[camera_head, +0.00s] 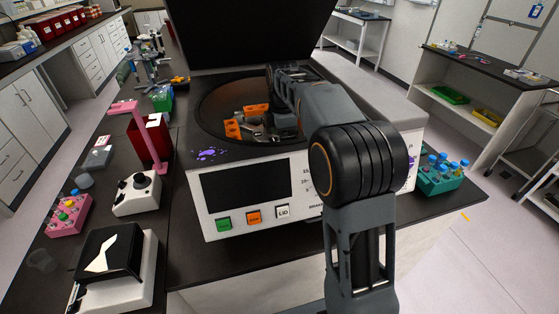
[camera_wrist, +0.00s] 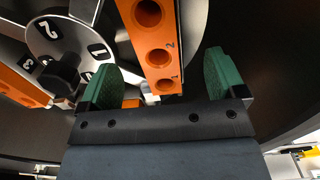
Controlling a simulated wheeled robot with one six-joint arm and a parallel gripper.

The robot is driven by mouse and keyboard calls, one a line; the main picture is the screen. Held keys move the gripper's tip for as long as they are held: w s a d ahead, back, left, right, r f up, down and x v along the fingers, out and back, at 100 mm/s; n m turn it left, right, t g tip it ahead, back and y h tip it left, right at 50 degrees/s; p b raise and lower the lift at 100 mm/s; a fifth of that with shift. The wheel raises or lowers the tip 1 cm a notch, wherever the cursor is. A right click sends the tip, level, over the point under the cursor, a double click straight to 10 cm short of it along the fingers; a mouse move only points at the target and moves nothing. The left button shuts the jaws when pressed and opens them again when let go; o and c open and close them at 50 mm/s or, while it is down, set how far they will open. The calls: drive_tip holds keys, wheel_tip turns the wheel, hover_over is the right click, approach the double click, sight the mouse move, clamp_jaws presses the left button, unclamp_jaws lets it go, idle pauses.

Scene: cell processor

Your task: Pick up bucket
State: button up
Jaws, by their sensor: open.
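An orange bucket (camera_wrist: 158,55) with several round holes, marked "2", lies ahead of my gripper (camera_wrist: 162,78) in the wrist view. The green-padded fingers are open and spread apart, with the near end of the bucket between them and gaps on both sides. Another orange bucket (camera_wrist: 20,85) is at the left, by the rotor hub (camera_wrist: 62,45) with numbered plates. In the head view, two orange pieces (camera_head: 256,110) (camera_head: 232,128) show in the open centrifuge bowl (camera_head: 212,100). My arm reaches into the bowl and hides its right part; my fingers are not clear there.
The centrifuge (camera_head: 245,190) has its dark lid (camera_head: 250,30) raised behind the bowl, and the bowl wall surrounds my gripper. A pink stand (camera_head: 123,108), a red box (camera_head: 150,140) and a white device (camera_head: 136,195) stand at left. A teal tube rack (camera_head: 440,180) is at right.

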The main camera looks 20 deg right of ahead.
drive_tip(key=shift+w+f+p, duration=0.1)
drive_tip(key=shift+f+p, duration=0.4)
drive_tip(key=shift+f, duration=3.05)
drive_tip(key=c, duration=1.1)
drive_tip(key=shift+c, duration=0.2)
drive_tip(key=shift+r, duration=0.15)
wheel_tip(320, 180, up, 18)
drive_tip(key=shift+p, duration=0.4)
